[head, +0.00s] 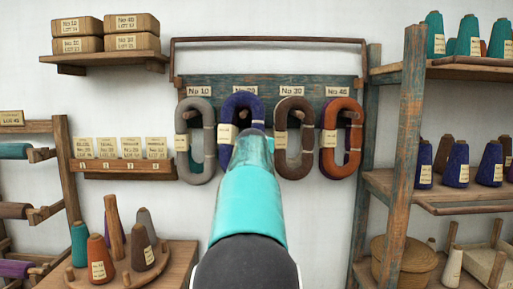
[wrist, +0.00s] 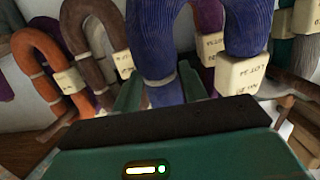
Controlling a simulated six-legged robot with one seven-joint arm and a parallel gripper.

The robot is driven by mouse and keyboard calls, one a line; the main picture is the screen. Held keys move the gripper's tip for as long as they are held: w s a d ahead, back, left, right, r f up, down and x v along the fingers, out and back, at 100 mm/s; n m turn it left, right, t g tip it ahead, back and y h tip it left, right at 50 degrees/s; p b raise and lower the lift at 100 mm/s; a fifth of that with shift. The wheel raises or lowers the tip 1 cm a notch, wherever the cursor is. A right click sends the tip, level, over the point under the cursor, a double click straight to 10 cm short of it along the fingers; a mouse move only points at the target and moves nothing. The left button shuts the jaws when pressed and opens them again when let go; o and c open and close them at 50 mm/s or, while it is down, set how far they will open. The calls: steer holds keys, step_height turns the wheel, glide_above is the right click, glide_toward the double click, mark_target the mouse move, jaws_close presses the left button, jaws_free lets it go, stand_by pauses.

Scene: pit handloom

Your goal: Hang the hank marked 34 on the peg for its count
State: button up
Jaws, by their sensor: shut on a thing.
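The blue hank (head: 243,103) is in front of the rack, under the No 20 plate (head: 245,91). In the wrist view the same blue hank (wrist: 158,45) fills the upper middle, and its cream tag (wrist: 248,72) reads LOT 34. My gripper (wrist: 165,92) is shut on one strand of this hank. My arm hides the hank's lower part in the head view. The peg behind its top is hidden, so I cannot tell whether the loop is around it or only before it.
A grey hank (head: 195,150) hangs under No 10, left of the blue one. A brown hank (head: 294,140) and an orange hank (head: 341,140) hang to the right, under No 30 and No 40. A wooden post (head: 402,160) with cone shelves stands at right.

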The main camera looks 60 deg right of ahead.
steer(key=shift+r+x, duration=0.25)
steer(key=shift+x, duration=0.9)
steer(key=shift+w+d+f, duration=0.3)
steer(key=shift+d+f, duration=0.2)
steer(key=shift+f, duration=0.25)
steer(key=shift+w+d+f, duration=0.1)
steer(key=shift+f, duration=0.5)
steer(key=shift+f, duration=0.25)
steer(key=o, duration=1.1)
steer(key=shift+d, duration=0.15)
steer(key=shift+o, duration=0.2)
steer(key=shift+r, duration=0.2)
steer(key=shift+a+r, duration=0.1)
steer(key=shift+a, duration=0.25)
steer(key=v, duration=1.3)
steer(key=shift+s+a, duration=0.2)
